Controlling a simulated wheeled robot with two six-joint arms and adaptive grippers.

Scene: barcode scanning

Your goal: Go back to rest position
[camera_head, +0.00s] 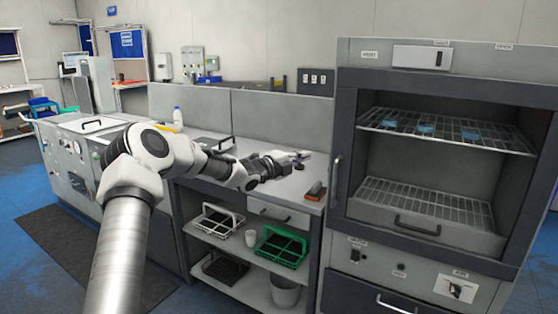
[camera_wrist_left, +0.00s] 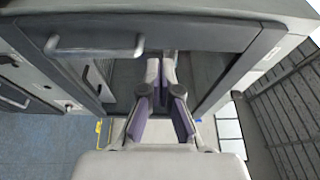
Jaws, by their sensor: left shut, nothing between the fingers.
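My left arm comes in from the left in the head view and reaches over the bench. Its gripper (camera_head: 291,161) is at the arm's tip, over the worktop near the cabinet. In the left wrist view the left gripper (camera_wrist_left: 168,60) has its fingers brought together, with nothing seen between them. An orange and dark handheld object (camera_head: 315,191) lies on the worktop's front right corner, below and right of the gripper. My right gripper does not show in either view.
An open cabinet with wire shelves (camera_head: 440,137) stands on the right, with blue items on its upper shelf. Below the worktop (camera_head: 225,147), a shelf holds a white rack (camera_head: 215,219) and a green rack (camera_head: 282,247). A white bottle (camera_head: 178,118) stands at the bench's back. Blue floor is clear at far left.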

